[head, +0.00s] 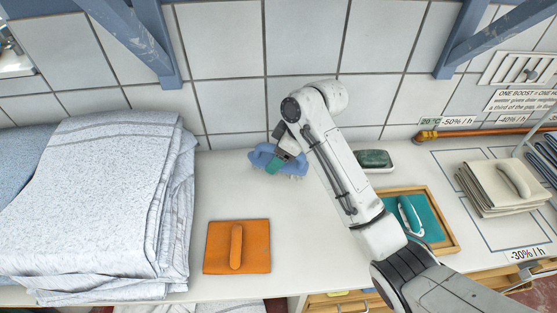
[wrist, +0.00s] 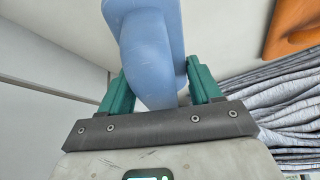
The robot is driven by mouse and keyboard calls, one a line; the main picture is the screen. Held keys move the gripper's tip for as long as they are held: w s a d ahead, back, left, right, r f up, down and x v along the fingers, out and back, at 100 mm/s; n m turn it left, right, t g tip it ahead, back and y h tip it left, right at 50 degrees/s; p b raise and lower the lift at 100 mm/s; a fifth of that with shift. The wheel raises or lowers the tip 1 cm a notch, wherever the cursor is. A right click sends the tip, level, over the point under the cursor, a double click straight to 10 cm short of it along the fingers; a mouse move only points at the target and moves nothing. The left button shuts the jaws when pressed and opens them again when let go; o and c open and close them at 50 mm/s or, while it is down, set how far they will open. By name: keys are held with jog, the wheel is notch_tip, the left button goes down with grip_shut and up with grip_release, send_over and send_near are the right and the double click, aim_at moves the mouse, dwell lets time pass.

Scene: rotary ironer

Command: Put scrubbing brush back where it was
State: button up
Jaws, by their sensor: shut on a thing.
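The scrubbing brush (head: 262,155) is blue with pale bristles along its underside. It is near the back of the white counter, close to the tiled wall. My gripper (head: 277,162) is shut on it, with the teal fingers on either side of its blue body. In the wrist view the smooth blue brush body (wrist: 148,45) stands between the two fingers (wrist: 158,90), and the bristles are out of sight there. I cannot tell whether the bristles touch the counter.
Folded pale cloth (head: 110,195) is piled at left. An orange handled pad (head: 255,262) lies in front. A dark green block (head: 374,158) is behind my arm. A wooden tray (head: 447,229) holds a teal handled pad (head: 424,208). Counter between brush and orange pad is clear.

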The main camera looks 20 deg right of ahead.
jog(key=shift+f, duration=0.95)
jog(key=shift+f, duration=0.1)
jog(key=o, duration=1.4)
jog(key=v, duration=1.2)
jog(key=shift+s, duration=0.1)
